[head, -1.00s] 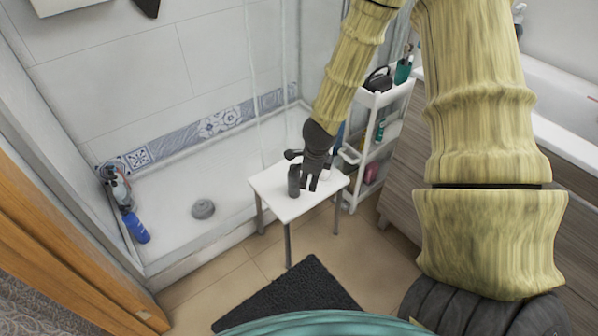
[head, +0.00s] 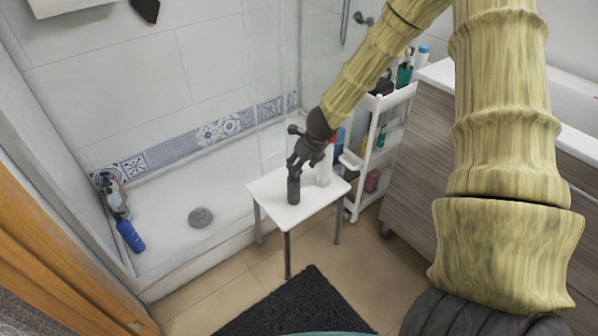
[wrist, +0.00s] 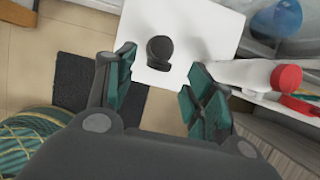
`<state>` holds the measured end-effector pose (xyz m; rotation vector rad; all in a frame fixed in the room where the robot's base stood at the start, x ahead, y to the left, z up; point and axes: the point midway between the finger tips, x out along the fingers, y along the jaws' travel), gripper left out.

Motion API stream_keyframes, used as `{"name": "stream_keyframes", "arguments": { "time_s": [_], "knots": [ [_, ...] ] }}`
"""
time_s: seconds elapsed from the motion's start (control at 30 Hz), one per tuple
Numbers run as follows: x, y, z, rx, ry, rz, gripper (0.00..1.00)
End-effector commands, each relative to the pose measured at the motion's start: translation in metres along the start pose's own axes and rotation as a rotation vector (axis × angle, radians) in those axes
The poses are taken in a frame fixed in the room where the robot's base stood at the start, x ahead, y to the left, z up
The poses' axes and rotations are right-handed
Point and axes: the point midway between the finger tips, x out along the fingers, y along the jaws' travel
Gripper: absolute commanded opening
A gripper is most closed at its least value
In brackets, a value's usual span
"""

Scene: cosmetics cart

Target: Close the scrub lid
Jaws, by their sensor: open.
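A dark cylindrical container (head: 293,190), likely the scrub, stands upright on a small white table (head: 268,190). In the wrist view, the dark container (wrist: 159,48) shows a round dark top with a smaller dark part beside it; I cannot tell clearly how the lid sits. My gripper (head: 296,167) is just above the container. In the wrist view, the open fingers of my gripper (wrist: 160,72) lie to either side of it, with nothing held between them.
A white bottle (head: 325,170) with a red cap (wrist: 286,77) stands close right of the container. A white shelf cart (head: 365,160) with toiletries stands behind the table to the right. A dark mat (head: 300,305) lies in front. The table's front left is clear.

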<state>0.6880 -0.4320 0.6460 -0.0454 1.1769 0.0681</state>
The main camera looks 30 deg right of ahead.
Motion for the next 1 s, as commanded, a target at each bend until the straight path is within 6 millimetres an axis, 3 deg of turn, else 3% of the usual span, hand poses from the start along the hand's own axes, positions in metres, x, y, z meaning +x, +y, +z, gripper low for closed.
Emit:
{"name": "stream_keyframes", "arguments": {
  "time_s": [0.1, 0.3, 0.7, 0.93, 1.0],
  "knots": [
    [0.017, 0.0, -0.001, 0.0, 0.001, 0.0, 0.53],
    [0.032, 0.0, 0.0, -0.001, 0.0, 0.001, 0.53],
    [0.036, 0.0, 0.0, -0.001, -0.001, 0.0, 0.53],
    [0.036, 0.0, 0.0, -0.001, -0.001, 0.0, 0.11],
    [0.036, 0.0, 0.0, -0.001, -0.001, 0.0, 0.07]
  ]
}}
